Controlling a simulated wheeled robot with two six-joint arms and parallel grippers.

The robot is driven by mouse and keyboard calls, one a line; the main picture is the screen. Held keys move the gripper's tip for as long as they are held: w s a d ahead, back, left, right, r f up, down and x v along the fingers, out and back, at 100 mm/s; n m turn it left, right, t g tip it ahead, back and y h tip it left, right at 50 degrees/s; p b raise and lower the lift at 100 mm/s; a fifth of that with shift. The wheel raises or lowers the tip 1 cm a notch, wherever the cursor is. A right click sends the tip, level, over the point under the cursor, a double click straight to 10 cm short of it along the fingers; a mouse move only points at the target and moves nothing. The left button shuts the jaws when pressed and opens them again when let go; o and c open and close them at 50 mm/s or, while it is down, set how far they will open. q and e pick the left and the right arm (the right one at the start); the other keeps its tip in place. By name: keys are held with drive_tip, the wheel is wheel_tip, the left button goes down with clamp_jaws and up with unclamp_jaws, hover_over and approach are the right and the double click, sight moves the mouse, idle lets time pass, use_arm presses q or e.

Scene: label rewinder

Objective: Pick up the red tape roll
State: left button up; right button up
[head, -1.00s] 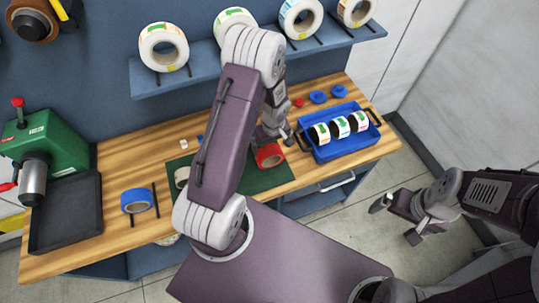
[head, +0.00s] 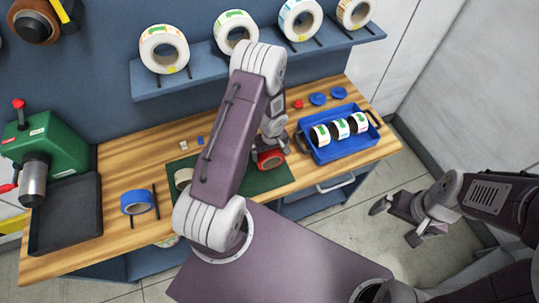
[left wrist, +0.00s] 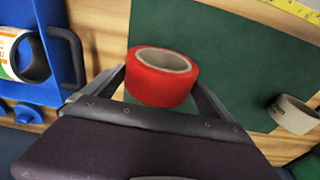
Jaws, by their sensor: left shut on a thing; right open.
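The red tape roll (head: 270,160) is at the right part of the green mat (head: 262,184) on the wooden bench. In the left wrist view the red tape roll (left wrist: 160,88) sits between my fingers, its hole facing up toward the camera. My left gripper (head: 273,150) is shut on the roll, with a finger on each side; its fingers also show in the left wrist view (left wrist: 161,82). I cannot tell whether the roll is clear of the mat. My right gripper (head: 396,222) is open and empty, off the bench's right side above the floor.
A blue bin (head: 345,150) with several label rolls stands close to the right of my left gripper. A blue tape roll (head: 136,202) and a beige roll (head: 182,178) lie to the left. A shelf (head: 205,72) with label rolls is above.

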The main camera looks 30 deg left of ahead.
use_arm(q)
drive_tip(key=shift+r, duration=0.3)
drive_tip(key=r, duration=0.3)
drive_tip(key=shift+w+d+r, duration=0.1)
drive_tip(key=shift+d+r, duration=0.3)
drive_tip(key=d+r+b, duration=0.1)
drive_tip(key=d+r, duration=0.2)
drive_tip(key=d, duration=0.2)
drive_tip(key=w+d+r+b, duration=0.1)
drive_tip(key=d+r, duration=0.2)
drive_tip(key=d, duration=0.3)
drive_tip(key=shift+w+r+b, duration=0.15)
drive_tip(key=shift+r+b, duration=0.15)
drive_tip(key=shift+b, duration=0.1)
drive_tip(key=shift+a, duration=0.1)
